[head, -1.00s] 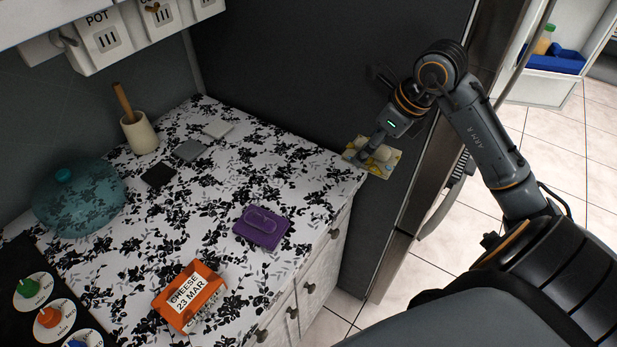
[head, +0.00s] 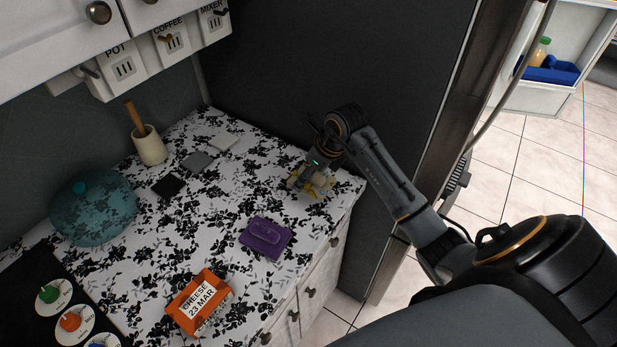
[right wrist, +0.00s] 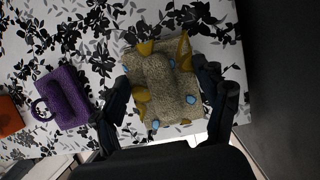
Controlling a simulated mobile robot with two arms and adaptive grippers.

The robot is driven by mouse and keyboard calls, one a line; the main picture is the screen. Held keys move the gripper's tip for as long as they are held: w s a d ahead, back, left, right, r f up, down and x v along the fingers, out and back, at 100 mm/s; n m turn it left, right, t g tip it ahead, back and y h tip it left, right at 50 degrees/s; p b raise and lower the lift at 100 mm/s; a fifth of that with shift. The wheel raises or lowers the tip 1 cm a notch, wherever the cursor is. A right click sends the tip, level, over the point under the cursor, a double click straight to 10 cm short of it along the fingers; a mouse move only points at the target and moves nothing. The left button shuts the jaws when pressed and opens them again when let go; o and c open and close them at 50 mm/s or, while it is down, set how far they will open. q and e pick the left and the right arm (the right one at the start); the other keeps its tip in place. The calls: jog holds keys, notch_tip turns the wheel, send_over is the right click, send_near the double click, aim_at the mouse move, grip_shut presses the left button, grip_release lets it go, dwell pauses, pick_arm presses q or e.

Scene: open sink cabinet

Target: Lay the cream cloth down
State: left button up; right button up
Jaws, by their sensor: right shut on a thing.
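The cream cloth (right wrist: 168,92) is bunched in the middle, with mustard-yellow corners and blue spots. In the head view the cloth (head: 322,189) is partly hidden by my right gripper (head: 311,178), over the counter's right back part. The right wrist view shows the fingers of my right gripper (right wrist: 168,84) on both sides of the cloth, shut on it. I cannot tell whether the cloth touches the counter. My left gripper is not in view.
The floral counter (head: 210,225) has free room around the cloth. An orange cheese pack (head: 197,300), black, grey and white squares, a teal domed lid (head: 95,210) and a utensil pot (head: 149,146) stand leftward.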

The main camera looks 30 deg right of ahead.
notch_tip(320, 180, down, 2)
jog(key=shift+w+a+f+p, duration=0.1)
jog(key=shift+a+p, duration=0.05)
jog(key=shift+p, duration=0.75)
jog(key=shift+f, duration=0.35)
jog(key=shift+f, duration=0.15)
jog(key=o, duration=1.2)
jog(key=shift+c, duration=0.2)
jog(key=shift+f, duration=0.1)
